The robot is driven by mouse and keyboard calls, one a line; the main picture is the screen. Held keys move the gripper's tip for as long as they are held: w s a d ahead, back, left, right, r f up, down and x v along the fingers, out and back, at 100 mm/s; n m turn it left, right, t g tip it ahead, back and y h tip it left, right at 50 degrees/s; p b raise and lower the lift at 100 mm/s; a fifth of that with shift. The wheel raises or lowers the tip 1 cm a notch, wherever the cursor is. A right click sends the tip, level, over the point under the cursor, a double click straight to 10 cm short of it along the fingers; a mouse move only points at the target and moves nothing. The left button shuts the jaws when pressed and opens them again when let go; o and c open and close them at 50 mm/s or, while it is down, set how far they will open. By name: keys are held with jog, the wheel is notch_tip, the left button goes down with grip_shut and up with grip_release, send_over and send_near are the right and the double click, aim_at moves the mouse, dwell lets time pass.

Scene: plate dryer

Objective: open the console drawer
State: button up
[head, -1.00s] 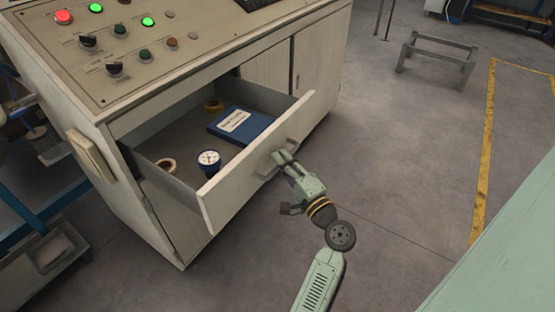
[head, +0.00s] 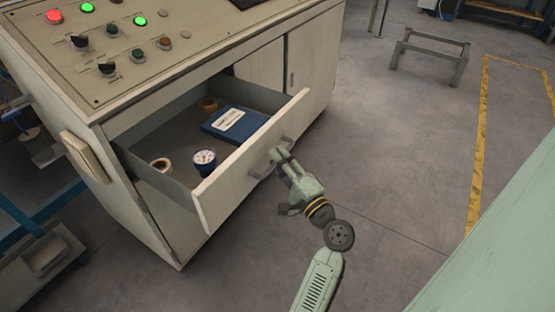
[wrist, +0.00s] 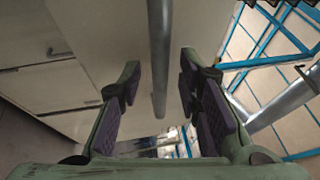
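The console drawer (head: 236,181) is pulled well out from the pale console (head: 135,185), its inside showing. Its bar handle (head: 269,160) is on the front panel. My gripper (head: 277,157) is at the handle, in front of the panel. In the wrist view the handle bar (wrist: 160,55) runs between my two fingers (wrist: 160,85), with a visible gap on either side. The fingers are apart, around the bar and not visibly pressing on it.
The drawer holds a blue box (head: 222,124), a round gauge (head: 204,160) and tape rolls (head: 161,165). Buttons and knobs cover the console top. A low metal frame (head: 432,54) stands farther back. Open floor lies right of the drawer, up to a yellow line (head: 479,150).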

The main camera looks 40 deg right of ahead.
jog(key=s+f, duration=0.2)
jog(key=s, duration=0.9)
jog(key=shift+a, duration=0.3)
